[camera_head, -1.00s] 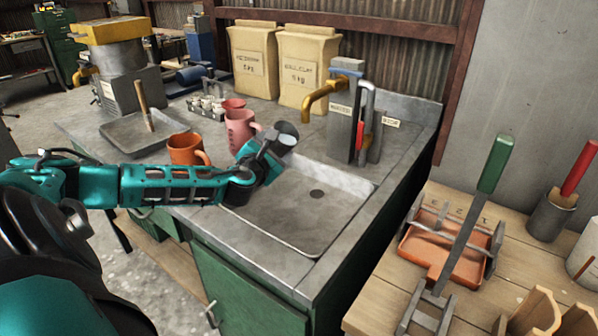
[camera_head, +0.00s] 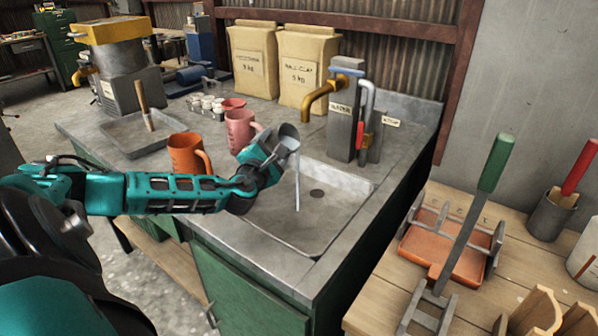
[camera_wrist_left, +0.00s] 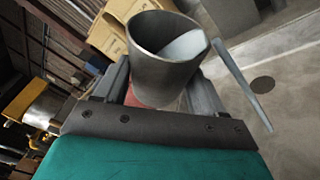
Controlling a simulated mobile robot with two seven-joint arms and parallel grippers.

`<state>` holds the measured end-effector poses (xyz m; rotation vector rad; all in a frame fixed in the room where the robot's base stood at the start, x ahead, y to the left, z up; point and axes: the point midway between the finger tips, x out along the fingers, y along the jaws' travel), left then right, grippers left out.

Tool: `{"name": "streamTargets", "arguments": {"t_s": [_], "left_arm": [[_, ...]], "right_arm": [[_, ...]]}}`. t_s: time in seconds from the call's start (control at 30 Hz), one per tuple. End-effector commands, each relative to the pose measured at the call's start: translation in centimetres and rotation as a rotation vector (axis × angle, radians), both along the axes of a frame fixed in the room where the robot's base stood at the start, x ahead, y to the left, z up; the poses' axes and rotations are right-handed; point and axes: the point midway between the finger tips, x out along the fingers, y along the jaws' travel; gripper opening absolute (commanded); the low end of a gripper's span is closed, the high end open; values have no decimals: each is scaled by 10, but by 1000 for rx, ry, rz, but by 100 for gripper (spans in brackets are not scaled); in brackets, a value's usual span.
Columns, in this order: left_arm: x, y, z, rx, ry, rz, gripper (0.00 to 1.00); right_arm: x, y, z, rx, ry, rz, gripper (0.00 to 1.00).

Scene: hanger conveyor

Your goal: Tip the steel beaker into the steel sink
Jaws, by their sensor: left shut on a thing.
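The steel beaker (camera_head: 288,134) is held tilted to the right above the left part of the steel sink (camera_head: 336,182). A thin grey-white stream (camera_head: 297,185) falls from its lip into the basin. My left gripper (camera_head: 276,146) is shut on the beaker. In the left wrist view the beaker (camera_wrist_left: 165,62) sits between the fingers, with pale liquid (camera_wrist_left: 184,46) inside at its lip and the stream (camera_wrist_left: 240,82) beside it. The sink's dark drain (camera_head: 317,193) lies right of the stream. My right gripper is not in view.
An orange mug (camera_head: 186,153), a pink mug (camera_head: 239,130) and a red mug (camera_head: 233,104) stand left of the sink. A brass tap (camera_head: 322,97) and a grey post with a red lever (camera_head: 360,136) stand behind it. Two paper sacks (camera_head: 256,62) stand at the back.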

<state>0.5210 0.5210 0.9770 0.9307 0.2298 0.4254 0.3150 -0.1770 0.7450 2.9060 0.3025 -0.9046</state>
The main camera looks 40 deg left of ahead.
Motion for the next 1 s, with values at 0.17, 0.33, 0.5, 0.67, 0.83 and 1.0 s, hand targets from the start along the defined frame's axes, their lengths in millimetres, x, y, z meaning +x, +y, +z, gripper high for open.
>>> {"name": "streamTargets", "arguments": {"t_s": [0.17, 0.33, 0.5, 0.67, 0.83, 1.0], "left_arm": [[0, 0, 1, 9, -2, 0, 30], [0, 0, 1, 8, -2, 0, 30], [0, 0, 1, 9, -2, 0, 30], [0, 0, -2, 70, 5, 1, 30], [0, 1, -1, 114, 9, 2, 30], [0, 0, -1, 112, 9, 1, 30]], "right_arm": [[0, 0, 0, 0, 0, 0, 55], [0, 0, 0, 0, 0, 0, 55], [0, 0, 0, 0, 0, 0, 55], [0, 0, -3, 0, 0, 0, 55], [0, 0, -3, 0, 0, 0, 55], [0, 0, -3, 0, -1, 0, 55]]}}
